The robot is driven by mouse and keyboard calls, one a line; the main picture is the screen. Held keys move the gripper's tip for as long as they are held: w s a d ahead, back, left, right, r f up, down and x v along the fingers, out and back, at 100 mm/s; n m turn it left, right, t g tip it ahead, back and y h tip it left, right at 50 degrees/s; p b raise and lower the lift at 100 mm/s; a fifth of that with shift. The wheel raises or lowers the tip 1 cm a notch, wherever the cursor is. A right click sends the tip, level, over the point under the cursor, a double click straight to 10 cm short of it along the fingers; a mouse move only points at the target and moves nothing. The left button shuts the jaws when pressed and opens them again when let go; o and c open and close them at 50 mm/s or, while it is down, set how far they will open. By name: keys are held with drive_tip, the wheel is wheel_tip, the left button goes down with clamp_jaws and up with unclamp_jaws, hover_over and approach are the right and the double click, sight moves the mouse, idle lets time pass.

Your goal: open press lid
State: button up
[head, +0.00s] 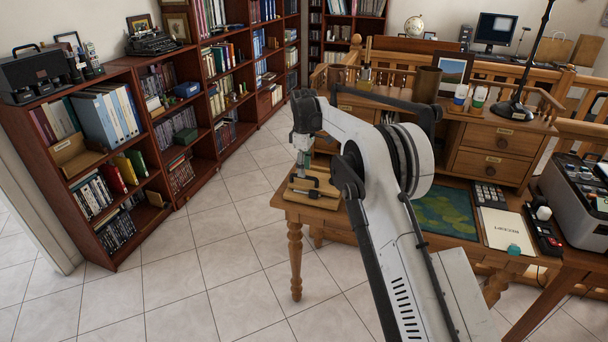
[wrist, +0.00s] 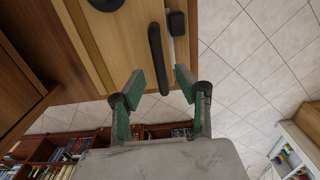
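The press (head: 322,198) is a light wooden board device on the near left corner of the wooden desk. A dark bar handle (head: 304,181) lies on top of it, and the lid looks closed down flat. In the wrist view, the light wooden press lid (wrist: 120,40) fills the upper middle, with the black handle (wrist: 156,55) running lengthwise along it. My gripper (head: 302,172) points down just over the press. In the wrist view my gripper (wrist: 161,83) is open, its green-padded fingers either side of the handle's near end. I cannot tell whether they touch it.
The desk holds a green mat (head: 445,216), a calculator (head: 489,194), a paper (head: 506,230) and a lamp (head: 516,108). A printer-like machine (head: 575,205) stands at right. A bookcase (head: 120,150) lines the left. The tiled floor between is clear.

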drive_tip(key=shift+f, duration=1.2)
drive_tip(key=shift+c, duration=0.3)
clamp_jaws()
